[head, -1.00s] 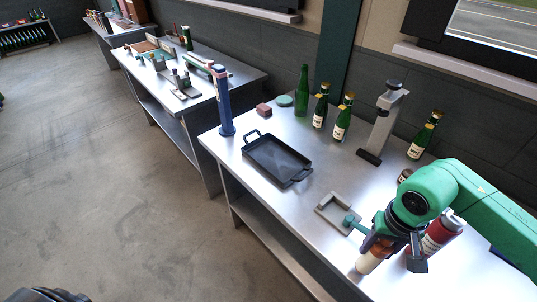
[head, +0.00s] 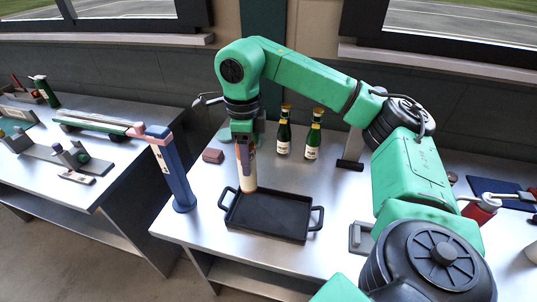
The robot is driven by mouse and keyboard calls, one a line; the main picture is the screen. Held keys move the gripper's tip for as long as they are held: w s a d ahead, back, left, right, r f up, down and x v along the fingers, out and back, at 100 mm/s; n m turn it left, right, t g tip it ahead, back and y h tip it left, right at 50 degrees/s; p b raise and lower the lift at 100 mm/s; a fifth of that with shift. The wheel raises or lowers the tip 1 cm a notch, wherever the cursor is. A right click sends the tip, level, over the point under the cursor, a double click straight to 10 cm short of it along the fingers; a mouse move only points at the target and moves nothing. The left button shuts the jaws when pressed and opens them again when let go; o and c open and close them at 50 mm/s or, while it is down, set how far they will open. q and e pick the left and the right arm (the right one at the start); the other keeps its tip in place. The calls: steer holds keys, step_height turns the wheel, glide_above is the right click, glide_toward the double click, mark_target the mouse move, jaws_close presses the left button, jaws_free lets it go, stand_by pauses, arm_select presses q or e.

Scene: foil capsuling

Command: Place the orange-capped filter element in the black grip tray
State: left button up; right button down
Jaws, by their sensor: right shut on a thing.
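The black grip tray (head: 270,218) lies flat on the steel bench in the head view, with a loop handle at each end, and it looks empty. My right gripper (head: 243,158) points down over the tray's back left corner. It is shut on the filter element (head: 249,181), a pale cylinder held roughly upright. The filter's cap end is mostly hidden by the fingers. Its lower end overlaps the tray's back left rim in the picture; I cannot tell whether it touches. My left gripper is out of view.
Two green bottles (head: 283,136) (head: 313,138) stand behind the tray. A reddish block (head: 212,156) sits behind and left of it, and a blue post (head: 172,172) stands at the bench's left end.

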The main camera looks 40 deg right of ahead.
step_height(320, 180, up, 5)
steer(key=d+m, duration=0.2)
steer(key=m, duration=0.7)
step_height(320, 180, down, 19)
steer(key=m+b, duration=0.2)
steer(key=b, duration=0.5)
steer(key=shift+s+d+f, duration=0.15)
steer(key=shift+d, duration=0.3)
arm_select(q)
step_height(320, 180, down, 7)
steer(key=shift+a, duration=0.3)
arm_select(e)
steer(key=shift+c, duration=1.4)
jaws_free()
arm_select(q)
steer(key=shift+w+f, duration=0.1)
